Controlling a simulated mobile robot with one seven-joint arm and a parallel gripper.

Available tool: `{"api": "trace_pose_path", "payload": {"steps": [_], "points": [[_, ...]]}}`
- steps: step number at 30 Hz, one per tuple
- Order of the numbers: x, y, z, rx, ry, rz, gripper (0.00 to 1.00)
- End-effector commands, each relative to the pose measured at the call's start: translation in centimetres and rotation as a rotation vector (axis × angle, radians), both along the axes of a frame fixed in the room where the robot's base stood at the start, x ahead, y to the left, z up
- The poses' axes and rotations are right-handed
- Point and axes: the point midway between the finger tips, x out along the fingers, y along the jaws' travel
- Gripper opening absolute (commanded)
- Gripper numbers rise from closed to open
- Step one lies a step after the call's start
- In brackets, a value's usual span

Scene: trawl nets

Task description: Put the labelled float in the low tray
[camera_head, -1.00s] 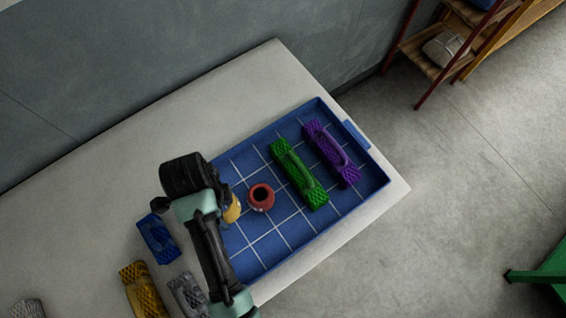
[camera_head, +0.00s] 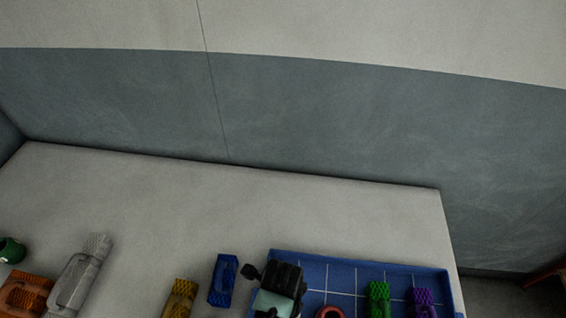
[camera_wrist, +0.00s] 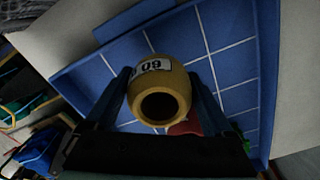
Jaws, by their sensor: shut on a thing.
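The labelled float (camera_wrist: 160,92) is yellow and rounded, with a dark round opening and a white label bearing dark digits. In the wrist view it sits between the two fingers of my gripper (camera_wrist: 158,88), which is shut on it. The low tray (camera_head: 345,272) is blue with a pale grid; in the wrist view its floor (camera_wrist: 232,62) spreads behind the float. In the head view my gripper (camera_head: 276,300) is over the tray's left end, and the float is hidden there. I cannot tell whether the float touches the tray floor.
A red float (camera_head: 329,312), a green block (camera_head: 379,298) and a purple block (camera_head: 423,300) are in the tray. The table's back is clear.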

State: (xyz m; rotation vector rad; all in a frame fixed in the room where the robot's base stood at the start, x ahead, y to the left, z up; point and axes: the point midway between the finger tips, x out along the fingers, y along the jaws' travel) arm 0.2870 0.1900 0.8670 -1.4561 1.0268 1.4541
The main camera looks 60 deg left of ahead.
Motion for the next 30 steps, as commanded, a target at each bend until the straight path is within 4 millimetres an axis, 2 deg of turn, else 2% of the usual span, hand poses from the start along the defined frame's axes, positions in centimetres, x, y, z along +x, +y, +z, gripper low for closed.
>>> {"api": "trace_pose_path", "payload": {"steps": [3, 6, 19, 20, 21, 30], "points": [[-0.1, 0.0, -1.9, -0.002, 0.002, 0.001, 0.24], [0.0, 0.0, -2.9, -0.001, 0.001, 0.000, 0.24], [0.0, 0.0, -3.6, 0.000, 0.000, 0.000, 0.24], [0.0, 0.0, -3.5, 0.000, 0.000, 0.001, 0.93], [0.0, 0.0, -3.5, 0.000, 0.000, 0.001, 1.00], [0.0, 0.0, -3.1, 0.000, 0.000, 0.001, 1.00]]}}
